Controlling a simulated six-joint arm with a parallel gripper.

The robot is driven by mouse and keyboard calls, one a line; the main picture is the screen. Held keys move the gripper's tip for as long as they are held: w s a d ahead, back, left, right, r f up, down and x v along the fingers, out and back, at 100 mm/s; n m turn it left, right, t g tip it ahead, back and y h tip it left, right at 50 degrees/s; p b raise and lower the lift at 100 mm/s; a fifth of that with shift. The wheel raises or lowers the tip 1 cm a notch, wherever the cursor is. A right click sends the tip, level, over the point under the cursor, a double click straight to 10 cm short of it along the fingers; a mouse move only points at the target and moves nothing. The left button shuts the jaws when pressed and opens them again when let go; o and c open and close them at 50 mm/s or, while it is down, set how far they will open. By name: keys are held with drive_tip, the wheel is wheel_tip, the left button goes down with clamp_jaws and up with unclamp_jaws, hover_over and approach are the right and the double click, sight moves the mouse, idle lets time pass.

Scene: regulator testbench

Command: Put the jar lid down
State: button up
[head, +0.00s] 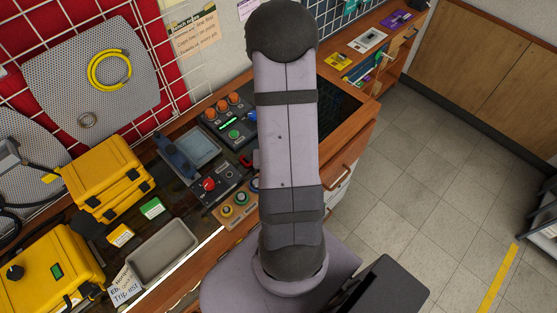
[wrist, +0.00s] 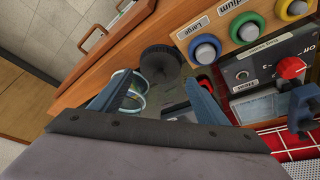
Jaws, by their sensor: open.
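In the wrist view, a dark round piece with a ridged edge (wrist: 160,62), which looks like the jar lid, lies near the bench edge. My gripper (wrist: 159,80) is open, its two blue-grey fingers spread to either side below the lid in the picture. I see no finger touching the lid; the exact gap is hard to judge. A clear glass item with a pale rim (wrist: 133,90), possibly the jar, shows partly behind the left finger. In the head view my arm hides the gripper, the lid and the glass item.
A wooden panel with coloured ring buttons (wrist: 243,28) and a control box with a red knob (wrist: 290,67) stand right of the lid. In the head view, yellow cases (head: 105,180) and a grey tray (head: 163,253) are left on the bench. A drawer handle (wrist: 92,37) is below the edge.

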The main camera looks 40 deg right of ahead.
drive_tip(key=shift+p+v, duration=1.35)
drive_tip(key=shift+p, duration=0.7)
drive_tip(key=shift+a, duration=0.1)
drive_tip(key=w+a+r+n+g+y, duration=0.1)
drive_tip(key=w+a+r+n+y, duration=0.3)
drive_tip(key=a+r, duration=0.65)
drive_tip(key=s+a+r+n+g, duration=0.2)
drive_tip(key=s+a+r+n, duration=0.3)
drive_tip(key=a, duration=0.5)
drive_tip(key=shift+s+r+h, duration=0.4)
drive_tip(key=shift+r, duration=0.4)
drive_tip(key=shift+a, duration=0.1)
